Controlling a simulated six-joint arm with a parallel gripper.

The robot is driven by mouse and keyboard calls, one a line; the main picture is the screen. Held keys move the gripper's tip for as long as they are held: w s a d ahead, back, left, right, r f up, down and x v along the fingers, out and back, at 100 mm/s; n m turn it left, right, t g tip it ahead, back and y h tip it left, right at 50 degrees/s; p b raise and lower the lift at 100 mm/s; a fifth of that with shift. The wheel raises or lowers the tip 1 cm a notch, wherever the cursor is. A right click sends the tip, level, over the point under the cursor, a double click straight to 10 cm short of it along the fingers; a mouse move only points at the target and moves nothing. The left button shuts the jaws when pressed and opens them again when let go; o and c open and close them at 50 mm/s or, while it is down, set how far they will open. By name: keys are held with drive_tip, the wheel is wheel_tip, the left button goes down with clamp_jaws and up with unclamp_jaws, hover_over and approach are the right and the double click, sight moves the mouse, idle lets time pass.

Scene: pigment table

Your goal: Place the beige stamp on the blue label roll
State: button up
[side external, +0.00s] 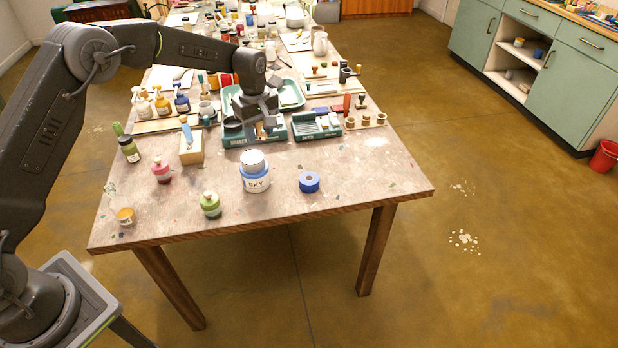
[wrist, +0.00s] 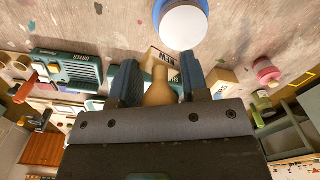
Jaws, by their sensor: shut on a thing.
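My gripper (side external: 262,130) is low over the teal stand area in the middle of the table in the side view. In the wrist view, my gripper (wrist: 160,72) is shut on the beige stamp (wrist: 159,90), with its rounded handle between the two fingers. A tan block with dark lettering shows just beyond the handle and looks like the stamp's base. In the side view the stamp is mostly hidden by the fingers. The blue label roll (side external: 309,184) lies flat near the table's front edge, apart from my gripper. I cannot see it in the wrist view.
The blue-and-white SKY jar (side external: 255,178) stands left of the roll and tops the wrist view (wrist: 183,24). The table's front right is clear.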

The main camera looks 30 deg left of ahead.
drive_tip(key=shift+w+d, duration=0.25)
drive_tip(key=shift+d, duration=0.2)
hover_over(309, 178)
wheel_tip(309, 178, down, 7)
drive_tip(key=shift+r, duration=0.1)
drive_tip(key=shift+f, duration=2)
drive_tip(key=o, duration=0.9)
drive_tip(key=shift+f, duration=0.1)
